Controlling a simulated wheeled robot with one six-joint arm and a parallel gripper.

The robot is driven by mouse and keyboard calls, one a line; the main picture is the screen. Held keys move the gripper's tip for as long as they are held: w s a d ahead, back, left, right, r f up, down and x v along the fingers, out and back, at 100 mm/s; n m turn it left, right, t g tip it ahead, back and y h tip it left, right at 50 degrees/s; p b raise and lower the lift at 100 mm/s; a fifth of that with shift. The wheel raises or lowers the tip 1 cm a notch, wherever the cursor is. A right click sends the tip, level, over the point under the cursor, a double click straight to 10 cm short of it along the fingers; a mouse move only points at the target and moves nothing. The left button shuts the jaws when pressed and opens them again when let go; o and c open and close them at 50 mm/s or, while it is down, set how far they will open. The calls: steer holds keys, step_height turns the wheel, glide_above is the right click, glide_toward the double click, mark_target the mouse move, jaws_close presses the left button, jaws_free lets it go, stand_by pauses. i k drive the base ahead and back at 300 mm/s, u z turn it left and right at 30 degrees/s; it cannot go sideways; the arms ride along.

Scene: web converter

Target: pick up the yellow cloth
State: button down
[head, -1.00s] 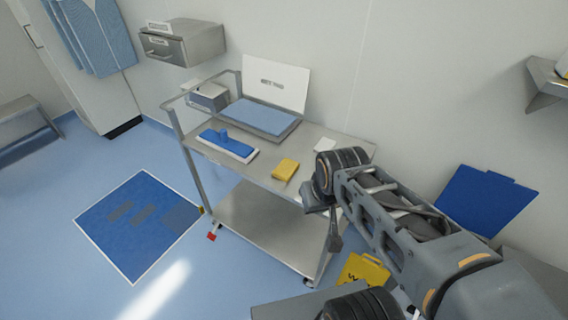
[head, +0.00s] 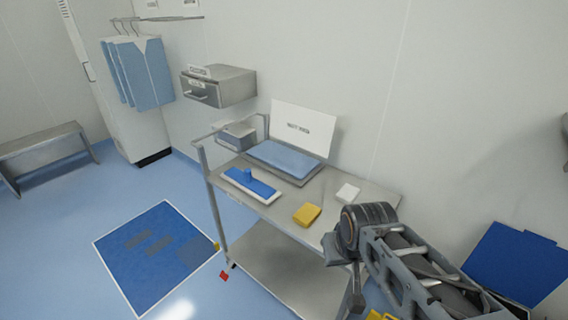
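The yellow cloth (head: 307,215) is a small folded block lying on the top shelf of the metal cart (head: 290,222), near its front edge. My gripper (head: 345,280) hangs at the end of my arm at the lower right, to the right of the cloth and apart from it. It looks dark and small, partly hidden by the wrist, and its fingers cannot be made out clearly.
A blue mop pad (head: 252,184), a tray with blue sheets (head: 283,160), a grey box (head: 236,137) and a white block (head: 347,193) share the cart top. A wall box (head: 218,88) hangs behind. A blue mat (head: 155,255) lies on open floor at left.

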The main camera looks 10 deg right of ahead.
mark_target(307, 214)
steer(key=u, duration=2)
steer(key=i, duration=2.1)
steer(key=z, duration=3.75)
steer(key=i, duration=0.5)
steer(key=u, duration=0.05)
